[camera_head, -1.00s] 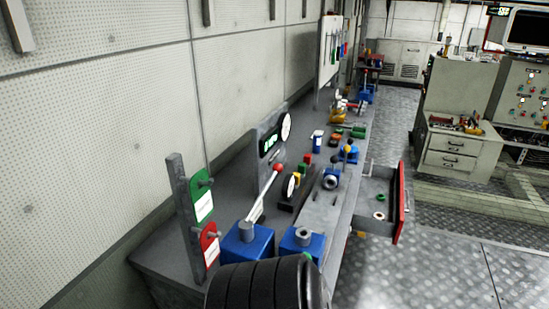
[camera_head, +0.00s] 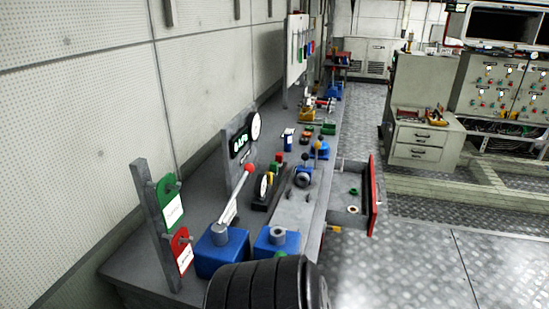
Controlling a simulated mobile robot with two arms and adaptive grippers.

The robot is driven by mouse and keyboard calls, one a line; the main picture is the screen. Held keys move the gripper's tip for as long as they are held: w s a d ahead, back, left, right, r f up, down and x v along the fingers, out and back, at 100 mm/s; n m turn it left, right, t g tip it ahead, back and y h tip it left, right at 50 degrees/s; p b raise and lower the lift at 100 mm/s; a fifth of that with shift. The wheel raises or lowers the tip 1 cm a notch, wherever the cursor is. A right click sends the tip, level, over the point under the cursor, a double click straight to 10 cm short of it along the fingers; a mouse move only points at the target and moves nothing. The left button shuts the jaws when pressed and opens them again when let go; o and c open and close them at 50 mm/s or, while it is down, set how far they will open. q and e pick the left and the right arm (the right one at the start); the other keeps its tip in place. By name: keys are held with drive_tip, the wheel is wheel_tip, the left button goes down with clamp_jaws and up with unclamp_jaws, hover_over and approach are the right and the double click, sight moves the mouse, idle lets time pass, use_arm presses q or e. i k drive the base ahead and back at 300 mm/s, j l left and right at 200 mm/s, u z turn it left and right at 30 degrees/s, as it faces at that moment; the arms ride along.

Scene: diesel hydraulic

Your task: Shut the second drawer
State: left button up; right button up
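A drawer with a red front (camera_head: 373,195) is pulled out from the right side of the long grey workbench (camera_head: 300,215). Its grey inside shows a small green ring (camera_head: 353,191) and a pale ring (camera_head: 352,209). Below it, near the bench edge, a small yellow-orange part (camera_head: 333,229) shows; I cannot tell what it belongs to. Whether other drawers sit under the bench is hidden. Neither of my grippers is in view. A black ribbed cylindrical part (camera_head: 265,287) fills the bottom centre; I cannot tell what it is.
Blue blocks (camera_head: 222,250), a red-knobbed lever (camera_head: 240,190), a gauge panel (camera_head: 240,150) and several small parts stand on the bench. A beige cabinet with drawers (camera_head: 422,140) stands at the back right. The metal floor (camera_head: 420,260) right of the open drawer is clear.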

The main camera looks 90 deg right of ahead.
sight(360, 176)
drive_tip(key=z, duration=0.4)
drive_tip(key=k+l+z, duration=0.1)
drive_tip(key=z, duration=0.3)
drive_tip(key=k+z, duration=0.1)
drive_tip(key=z, duration=0.35)
drive_tip(key=l+z, duration=0.1)
drive_tip(key=z, duration=0.3)
drive_tip(key=l+z, duration=0.1)
drive_tip(key=z, duration=0.3)
drive_tip(key=k+l+z, duration=0.1)
drive_tip(key=l+z, duration=0.3)
drive_tip(key=l, duration=0.2)
drive_tip(key=l+z, duration=0.4)
drive_tip(key=l, duration=1)
